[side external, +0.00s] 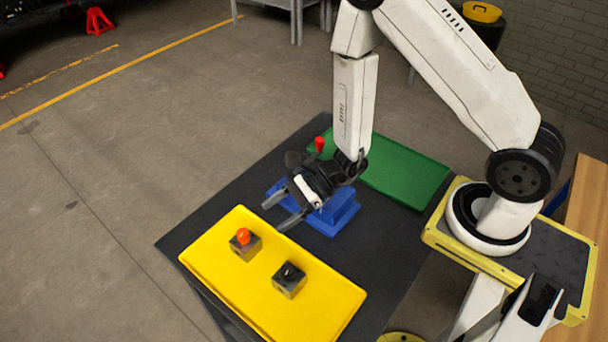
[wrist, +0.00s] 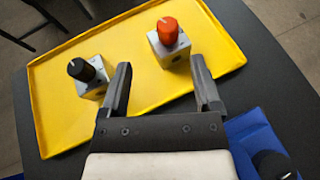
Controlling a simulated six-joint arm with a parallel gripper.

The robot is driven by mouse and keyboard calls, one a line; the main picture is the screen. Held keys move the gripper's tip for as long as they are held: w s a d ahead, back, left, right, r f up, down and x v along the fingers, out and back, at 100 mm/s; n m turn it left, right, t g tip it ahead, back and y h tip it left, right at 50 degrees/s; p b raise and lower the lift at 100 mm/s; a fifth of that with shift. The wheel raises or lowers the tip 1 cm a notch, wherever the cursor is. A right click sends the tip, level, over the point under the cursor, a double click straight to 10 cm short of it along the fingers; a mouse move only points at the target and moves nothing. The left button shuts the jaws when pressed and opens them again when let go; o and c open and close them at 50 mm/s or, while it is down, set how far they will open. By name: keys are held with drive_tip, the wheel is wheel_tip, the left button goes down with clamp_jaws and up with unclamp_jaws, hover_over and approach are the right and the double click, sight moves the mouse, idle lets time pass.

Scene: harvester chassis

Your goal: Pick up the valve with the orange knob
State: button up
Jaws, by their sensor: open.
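The valve with the orange knob (side external: 244,242) is a grey block with a round orange knob, upright on the yellow tray (side external: 221,275). It also shows in the wrist view (wrist: 170,42), beyond my fingertips and a little to the right of centre. My gripper (side external: 274,216) is open and empty. In the side view it is above the table between the blue fixture and the tray, apart from the valve. In the wrist view its two fingers (wrist: 161,78) point toward the tray. A second valve with a black knob (side external: 289,279) stands on the same tray, also in the wrist view (wrist: 88,75).
A blue fixture (side external: 335,220) stands mid-table, partly behind my gripper. A red knob (side external: 319,144) shows near the green tray (side external: 402,172) at the back. A black knob (wrist: 272,165) shows by the blue fixture.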

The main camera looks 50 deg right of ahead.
sight(247, 230)
drive_tip(key=shift+w+d+f+m+t, duration=0.2)
drive_tip(key=shift+w+m+t, duration=0.1)
drive_tip(key=shift+t, duration=0.1)
drive_tip(key=shift+a, duration=0.1)
drive_tip(key=shift+x, duration=1.25)
drive_tip(key=shift+a+f, duration=0.1)
drive_tip(key=shift+x, duration=2.5)
drive_tip(key=shift+f, duration=0.1)
clamp_jaws()
